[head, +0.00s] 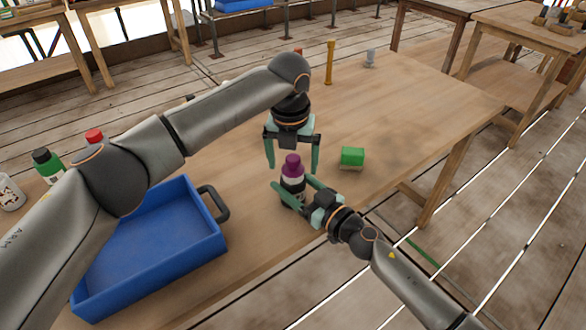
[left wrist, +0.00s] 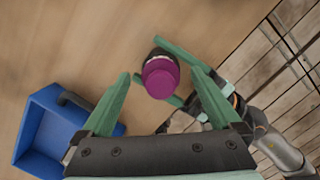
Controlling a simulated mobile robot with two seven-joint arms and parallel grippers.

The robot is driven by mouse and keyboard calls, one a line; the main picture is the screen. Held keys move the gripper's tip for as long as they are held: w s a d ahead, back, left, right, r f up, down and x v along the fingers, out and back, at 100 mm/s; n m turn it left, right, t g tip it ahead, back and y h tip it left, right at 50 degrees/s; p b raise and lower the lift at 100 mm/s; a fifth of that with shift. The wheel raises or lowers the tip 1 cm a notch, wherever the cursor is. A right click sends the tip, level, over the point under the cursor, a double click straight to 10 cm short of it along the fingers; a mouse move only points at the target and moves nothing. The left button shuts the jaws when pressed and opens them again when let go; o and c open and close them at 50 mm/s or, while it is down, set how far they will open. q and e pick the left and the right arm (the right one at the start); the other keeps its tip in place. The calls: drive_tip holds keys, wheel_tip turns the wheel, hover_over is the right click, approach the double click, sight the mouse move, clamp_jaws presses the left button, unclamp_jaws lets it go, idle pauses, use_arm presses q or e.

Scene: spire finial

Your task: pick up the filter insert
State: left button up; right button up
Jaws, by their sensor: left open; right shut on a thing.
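I cannot tell for certain which thing is the filter insert. A dark bottle with a white band and a purple cap (head: 292,163) stands upright on the wooden table. My right gripper (head: 292,183) is shut around the bottle's body from the front right. My left gripper (head: 292,169) points down from above, open, with its fingers on either side of the cap and nothing gripped. In the left wrist view the purple cap (left wrist: 160,78) sits between the open left fingertips, and the right gripper's fingers flank the bottle. The bottle's lower part is partly hidden by the right fingers.
A blue tray (head: 213,243) with a dark handle stands to the left. A green block (head: 352,156) lies right of the bottle. A yellow post (head: 330,62) and a small grey object (head: 370,57) stand at the back. A green bottle (head: 48,165) is at far left. The table's right side is mostly clear.

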use_arm(q)
drive_tip(key=shift+f, duration=0.2)
drive_tip(key=c, duration=1.4)
